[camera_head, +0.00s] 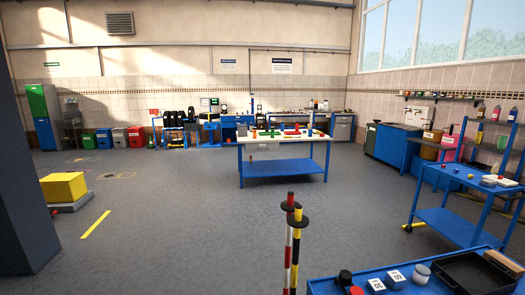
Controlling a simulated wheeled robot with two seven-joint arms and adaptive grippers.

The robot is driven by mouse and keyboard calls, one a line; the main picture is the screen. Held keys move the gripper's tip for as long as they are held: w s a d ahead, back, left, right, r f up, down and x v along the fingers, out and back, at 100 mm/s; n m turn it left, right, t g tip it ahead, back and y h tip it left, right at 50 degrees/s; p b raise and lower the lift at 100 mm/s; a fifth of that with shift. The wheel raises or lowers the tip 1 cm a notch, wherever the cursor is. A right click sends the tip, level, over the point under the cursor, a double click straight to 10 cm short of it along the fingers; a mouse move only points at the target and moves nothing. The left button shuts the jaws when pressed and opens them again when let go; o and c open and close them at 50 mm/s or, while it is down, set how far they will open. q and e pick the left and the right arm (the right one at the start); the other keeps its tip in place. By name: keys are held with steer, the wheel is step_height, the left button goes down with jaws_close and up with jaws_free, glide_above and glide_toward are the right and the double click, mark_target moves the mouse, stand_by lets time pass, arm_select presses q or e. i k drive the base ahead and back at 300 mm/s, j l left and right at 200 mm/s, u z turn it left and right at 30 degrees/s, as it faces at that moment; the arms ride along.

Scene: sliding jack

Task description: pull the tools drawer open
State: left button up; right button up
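No drawer can be clearly made out as the tools drawer in the head view. The workbench (284,137) with a pale top and blue legs stands mid-floor, several items on it. A small pale panel (262,147) shows under its top; I cannot tell whether it is a drawer front. A blue cabinet (397,147) stands by the right wall, too far to make out any handles. Neither of my grippers is in view.
Striped poles (295,250) stand close in front. A blue bench (340,289) with a black tray (468,274) is at lower right. A blue cart (455,222) stands behind it. A yellow box (63,187) is at left. The floor between is mostly clear.

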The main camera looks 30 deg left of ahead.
mark_target(264, 147)
steer(key=u, duration=0.15)
steer(key=i+j+u, duration=0.15)
steer(key=j, duration=0.25)
steer(key=i+j+u, duration=0.2)
steer(key=j, duration=0.2)
steer(key=i+j+u, duration=0.15)
steer(key=j, duration=0.2)
steer(key=i+j+u, duration=0.2)
steer(key=j, duration=0.15)
steer(key=i+j+u, duration=0.45)
steer(key=i+u, duration=0.15)
steer(key=i, duration=0.15)
steer(key=i+u, duration=0.1)
steer(key=i, duration=0.7)
steer(key=i+j+z, duration=0.1)
steer(key=i+z, duration=0.15)
steer(key=i, duration=0.55)
steer(key=i+j+z, duration=0.1)
steer(key=i+z, duration=0.4)
steer(key=i, duration=0.35)
steer(key=i+z, duration=0.3)
steer(key=i, duration=0.15)
steer(key=i+z, duration=0.3)
steer(key=i, duration=0.15)
